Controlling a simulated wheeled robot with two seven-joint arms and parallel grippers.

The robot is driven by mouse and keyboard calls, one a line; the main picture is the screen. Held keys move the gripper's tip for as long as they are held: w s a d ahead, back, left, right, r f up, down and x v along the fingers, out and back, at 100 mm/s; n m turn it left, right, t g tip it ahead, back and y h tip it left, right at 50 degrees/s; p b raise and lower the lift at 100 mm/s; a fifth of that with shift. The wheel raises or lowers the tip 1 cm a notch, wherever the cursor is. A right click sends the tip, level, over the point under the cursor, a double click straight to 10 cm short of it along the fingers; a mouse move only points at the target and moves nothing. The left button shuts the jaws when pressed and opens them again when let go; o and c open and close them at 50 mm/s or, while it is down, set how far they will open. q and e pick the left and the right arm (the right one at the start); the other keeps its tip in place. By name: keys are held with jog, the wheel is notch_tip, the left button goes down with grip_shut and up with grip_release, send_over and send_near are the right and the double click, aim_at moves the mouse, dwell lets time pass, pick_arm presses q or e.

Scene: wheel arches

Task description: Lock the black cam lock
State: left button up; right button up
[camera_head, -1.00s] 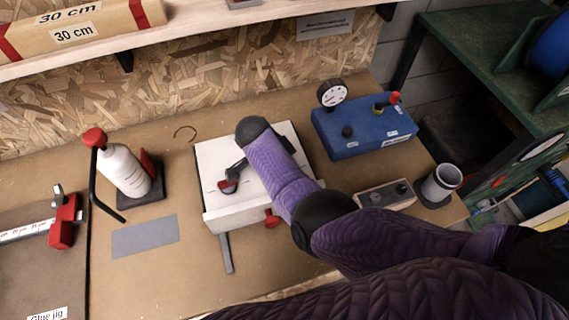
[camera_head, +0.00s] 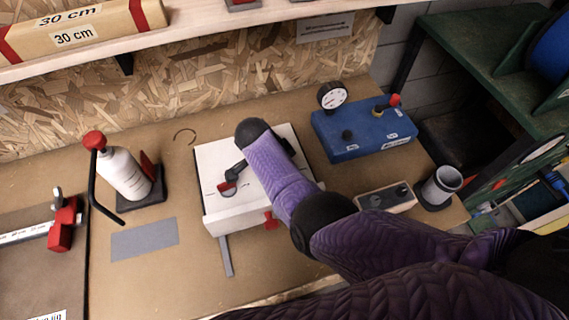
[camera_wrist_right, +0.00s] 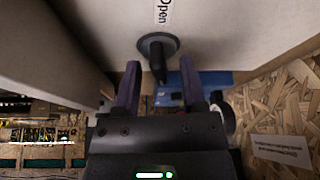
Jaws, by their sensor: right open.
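The black cam lock (camera_wrist_right: 157,50) shows in the right wrist view as a round dark base with a short lever, on a white face beside a label reading "Open". My right gripper (camera_wrist_right: 163,88) has its two fingers spread wide. The lever lies between the finger directions, with no clear contact. In the head view my right forearm and dark wrist cover much of the white box (camera_head: 215,160). A dark part shows just right of the wrist; I cannot tell whether it is gripper or lock. A red part (camera_head: 228,189) with a black piece sits on the box's left side. My left gripper is out of view.
A blue gauge box (camera_head: 350,140) stands right of the white box. A small switch box (camera_head: 385,198) and a grey cup (camera_head: 441,185) are at the right. A white bottle (camera_head: 124,173) stands left. A grey plate (camera_head: 145,239) lies in front of it.

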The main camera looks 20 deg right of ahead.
jog(key=p+v, duration=0.7)
jog(key=v, duration=0.2)
jog(key=shift+a+r+p, duration=0.25)
jog(key=shift+r+p, duration=0.1)
jog(key=shift+p, duration=0.05)
